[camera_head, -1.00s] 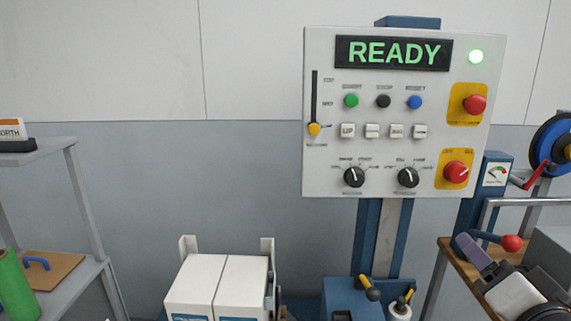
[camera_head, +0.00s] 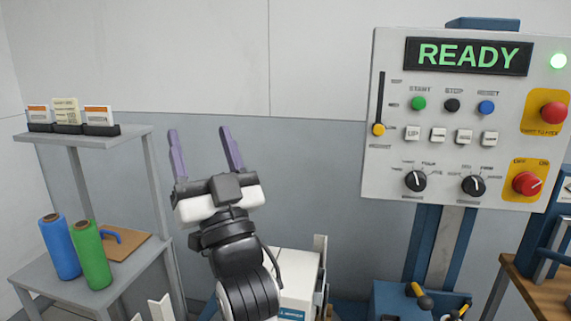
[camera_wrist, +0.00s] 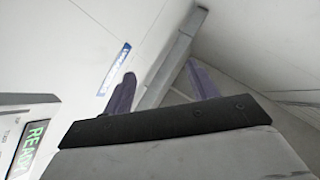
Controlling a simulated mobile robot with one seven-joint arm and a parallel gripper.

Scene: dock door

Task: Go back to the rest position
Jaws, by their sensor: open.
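My gripper (camera_head: 205,152) is raised in the middle of the head view, its two purple fingers apart and pointing up. Nothing is between them. In the wrist view my gripper (camera_wrist: 160,88) also shows its purple fingers spread, with wall and ceiling behind them. The gripper is to the left of the control panel (camera_head: 395,150) and clear of it. The panel's display (camera_head: 468,56) reads READY, and a lamp (camera_head: 558,61) at its upper right glows green.
A grey shelf (camera_head: 140,137) at left carries card holders (camera_head: 68,128) on top. A blue roll (camera_head: 60,246), a green roll (camera_head: 92,254) and a brown board (camera_head: 128,247) are on its lower level. White boxes (camera_head: 296,264) stand behind my arm. A wooden bench (camera_head: 540,290) is at right.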

